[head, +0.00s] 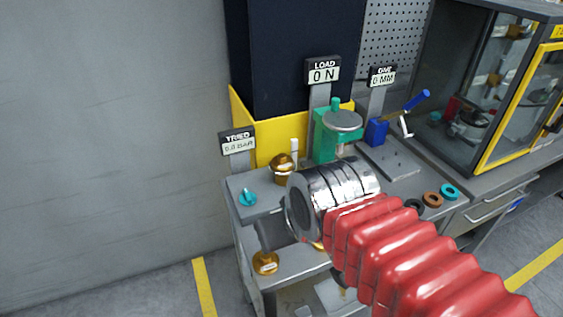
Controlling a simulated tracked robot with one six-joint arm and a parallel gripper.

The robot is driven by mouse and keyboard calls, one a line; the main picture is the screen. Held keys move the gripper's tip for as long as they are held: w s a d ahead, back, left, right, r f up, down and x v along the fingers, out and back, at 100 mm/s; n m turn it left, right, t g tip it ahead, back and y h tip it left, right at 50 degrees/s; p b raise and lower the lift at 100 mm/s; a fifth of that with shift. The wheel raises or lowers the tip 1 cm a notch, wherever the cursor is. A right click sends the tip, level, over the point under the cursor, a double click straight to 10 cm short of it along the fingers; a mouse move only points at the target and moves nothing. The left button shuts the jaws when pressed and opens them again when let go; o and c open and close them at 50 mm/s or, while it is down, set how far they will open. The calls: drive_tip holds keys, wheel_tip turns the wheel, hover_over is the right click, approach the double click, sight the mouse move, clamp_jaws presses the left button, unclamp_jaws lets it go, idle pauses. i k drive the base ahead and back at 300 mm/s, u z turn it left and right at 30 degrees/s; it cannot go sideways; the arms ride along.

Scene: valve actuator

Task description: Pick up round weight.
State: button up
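A round brass piece with a domed top (283,168) stands on the top of the bench, just left of the green fixture. Another round brass piece (266,263) with a small pale label is on the lower shelf. I cannot tell which of them is the round weight. My arm reaches in from the lower right in a red ribbed sleeve and ends in a shiny silver cylinder in front of the bench. No gripper fingers show. The silver cylinder hides part of the bench top and the shelf below.
A green fixture (326,136) with a grey round plate stands on the bench. A teal knob (247,197) is near the left corner. Rings (432,200) lie at the right. A yellow-framed cabinet (490,110) stands on the right. The floor at left is open.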

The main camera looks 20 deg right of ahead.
sight(282, 163)
drive_tip(key=k, duration=1.35)
drive_tip(key=u, duration=0.4)
drive_tip(key=i, duration=1.05)
drive_tip(key=u, duration=0.1)
